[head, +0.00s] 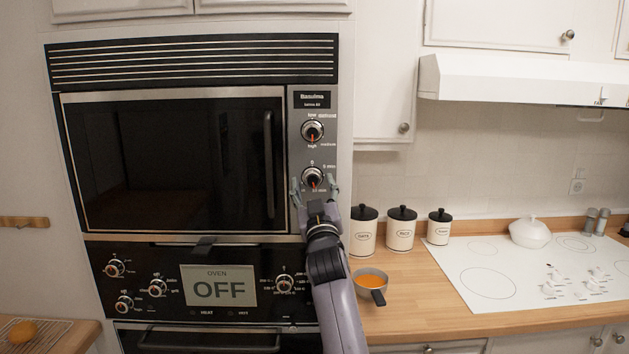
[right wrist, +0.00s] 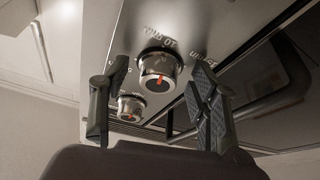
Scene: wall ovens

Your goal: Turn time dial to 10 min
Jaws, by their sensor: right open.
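The time dial (head: 313,177) is the lower of two round silver knobs on the microwave's right panel. It has a red pointer and markings for 0, 5 min and 10 min. In the head view the pointer appears to point roughly downward. My right gripper (head: 313,188) is open at the dial, with one finger on each side. In the right wrist view, the dial (right wrist: 157,70) lies between the spread fingers of my right gripper (right wrist: 152,88), and its labels are upside down. I cannot tell whether the fingers touch it. My left gripper is not in view.
The power dial (head: 312,131) sits just above the time dial. The microwave door handle (head: 268,165) is close on the left. Below is the oven panel with its OFF display (head: 219,286). Canisters (head: 401,228) and an orange-filled cup (head: 370,281) stand on the counter at right.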

